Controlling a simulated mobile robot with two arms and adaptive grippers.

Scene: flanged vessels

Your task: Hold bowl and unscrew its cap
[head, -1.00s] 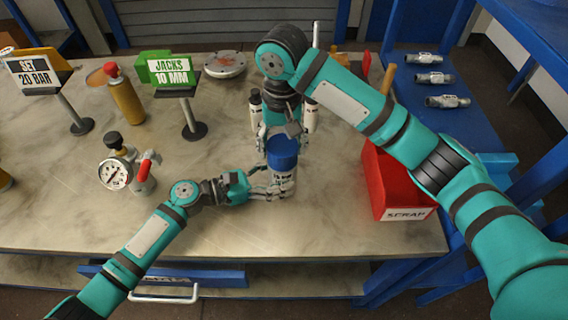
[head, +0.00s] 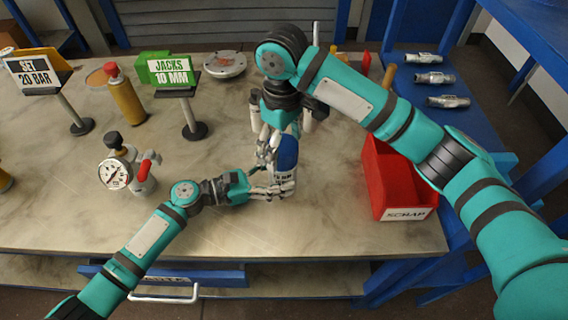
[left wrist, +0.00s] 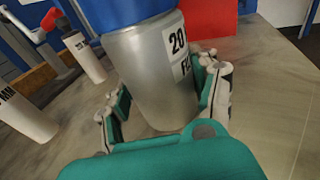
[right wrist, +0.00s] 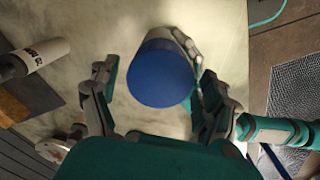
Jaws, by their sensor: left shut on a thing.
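The bowl is a grey, slightly see-through vessel (left wrist: 150,75) with a printed label, upright on the bench, and its blue cap (head: 286,152) is on top. My left gripper (head: 282,189) is shut on the bowl's lower body from the left; in the left wrist view its fingers lie on both sides of the vessel. My right gripper (head: 267,147) is at the cap. In the right wrist view it is open, with the round blue cap (right wrist: 160,73) between its fingers, closer to the right finger and with a clear gap to the left one.
A red scrap bin (head: 396,185) stands just right of the bowl. White bottles with dark caps (head: 312,118) stand behind it. The front bench area is clear.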

